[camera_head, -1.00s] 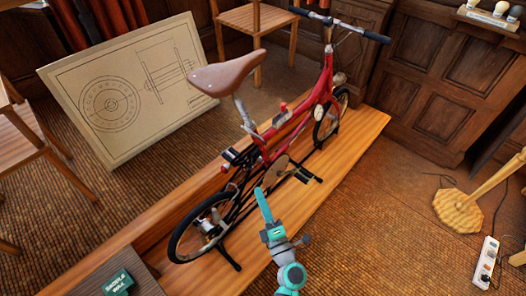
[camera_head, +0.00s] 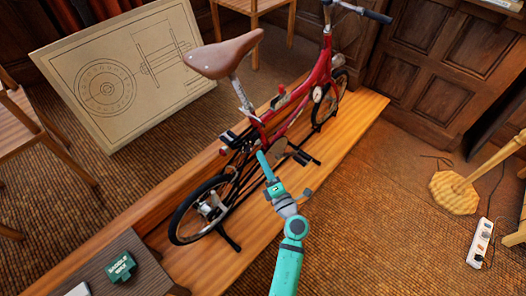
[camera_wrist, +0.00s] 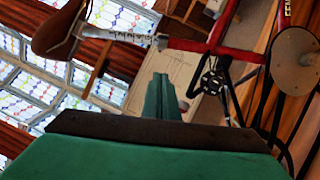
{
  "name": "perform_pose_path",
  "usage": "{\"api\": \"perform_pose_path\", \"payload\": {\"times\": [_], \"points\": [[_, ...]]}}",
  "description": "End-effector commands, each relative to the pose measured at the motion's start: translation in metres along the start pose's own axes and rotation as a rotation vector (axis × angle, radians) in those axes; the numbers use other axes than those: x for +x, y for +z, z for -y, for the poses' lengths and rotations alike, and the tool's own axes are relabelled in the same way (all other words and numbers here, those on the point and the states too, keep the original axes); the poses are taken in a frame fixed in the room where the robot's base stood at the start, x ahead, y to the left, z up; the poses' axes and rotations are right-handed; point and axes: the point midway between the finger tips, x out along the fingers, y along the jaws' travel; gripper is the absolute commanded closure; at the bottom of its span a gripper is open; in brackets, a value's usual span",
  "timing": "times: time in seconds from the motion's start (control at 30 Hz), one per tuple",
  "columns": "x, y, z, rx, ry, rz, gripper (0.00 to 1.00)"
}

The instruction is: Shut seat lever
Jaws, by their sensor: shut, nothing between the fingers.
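A red folding bicycle (camera_head: 300,115) with a brown saddle (camera_head: 222,56) stands on a wooden platform. Its silver seat post (camera_head: 241,95) runs down into the red frame. In the wrist view the saddle (camera_wrist: 58,28) is at upper left, and the marked seat post (camera_wrist: 118,37) meets the red tube (camera_wrist: 210,48) at a small clamp (camera_wrist: 161,42). The seat lever is too small to make out, so I cannot tell its position. My gripper (camera_head: 262,155) is shut and empty. In the head view its tip lies just below the seat tube, over the rear frame.
The wooden platform (camera_head: 340,137) lies under the bicycle. A drawing board (camera_head: 125,75) leans behind it at left. A dark table (camera_head: 95,272) with a green box (camera_head: 119,268) is at lower left. A power strip (camera_head: 481,243) and a wooden stand (camera_head: 460,194) are at right.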

Motion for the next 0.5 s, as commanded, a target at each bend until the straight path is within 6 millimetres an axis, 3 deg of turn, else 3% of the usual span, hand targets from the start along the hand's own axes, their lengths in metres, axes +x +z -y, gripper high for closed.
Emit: {"api": "perform_pose_path", "payload": {"times": [0.47, 0.5], "points": [[0.088, 0.0, -0.002, -0.001, 0.003, -0.001, 1.0], [0.088, 0.009, -0.001, -0.002, 0.002, 0.004, 1.0]]}}
